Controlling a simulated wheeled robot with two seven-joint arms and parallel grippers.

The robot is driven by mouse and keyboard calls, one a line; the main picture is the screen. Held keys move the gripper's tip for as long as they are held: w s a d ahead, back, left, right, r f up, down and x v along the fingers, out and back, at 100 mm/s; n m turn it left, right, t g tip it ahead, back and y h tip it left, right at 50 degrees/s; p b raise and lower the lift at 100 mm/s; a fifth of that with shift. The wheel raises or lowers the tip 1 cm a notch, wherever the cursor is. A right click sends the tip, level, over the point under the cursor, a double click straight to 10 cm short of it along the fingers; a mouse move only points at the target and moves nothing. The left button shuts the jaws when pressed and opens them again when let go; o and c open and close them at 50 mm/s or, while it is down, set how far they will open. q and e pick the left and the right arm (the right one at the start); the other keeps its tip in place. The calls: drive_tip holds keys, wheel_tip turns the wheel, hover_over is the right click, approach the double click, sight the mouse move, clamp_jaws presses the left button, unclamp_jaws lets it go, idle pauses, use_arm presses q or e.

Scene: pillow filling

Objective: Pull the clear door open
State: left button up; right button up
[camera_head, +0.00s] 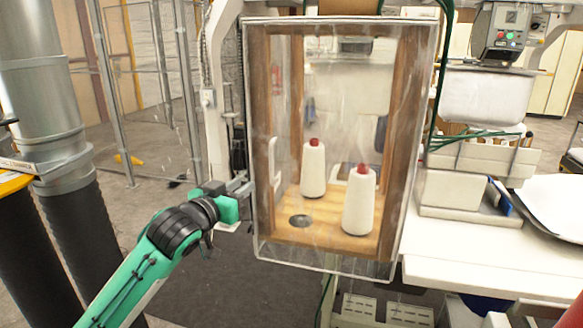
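The clear door (330,110) is a large transparent panel with a pale rim on the front of a wood-framed box. It looks closed, though a slight gap cannot be ruled out. Its whitish upright handle (273,162) is near the left edge. My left gripper (246,186), on a green and black arm from the lower left, is just left of the door's edge, a little below and left of the handle. It does not appear to hold the handle. Its fingers are small and partly unclear, so their opening cannot be told. My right gripper is not in view.
Two white cones with red tops, a left one (314,170) and a right one (358,202), stand inside on the wooden floor (310,232). A white table (490,262) is on the right. A grey pipe (45,90) stands at far left. Floor left of the door is open.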

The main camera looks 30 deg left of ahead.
sight(271, 164)
use_arm(q)
drive_tip(key=w+p, duration=0.1)
drive_tip(key=w, duration=0.3)
drive_tip(key=w+p, duration=0.1)
drive_tip(key=w, duration=0.4)
drive_tip(key=w+r+p, duration=0.1)
drive_tip(key=w, duration=0.3)
drive_tip(key=shift+w+d+p, duration=0.1)
drive_tip(key=shift+w+p, duration=0.1)
drive_tip(key=shift+p, duration=0.2)
clamp_jaws()
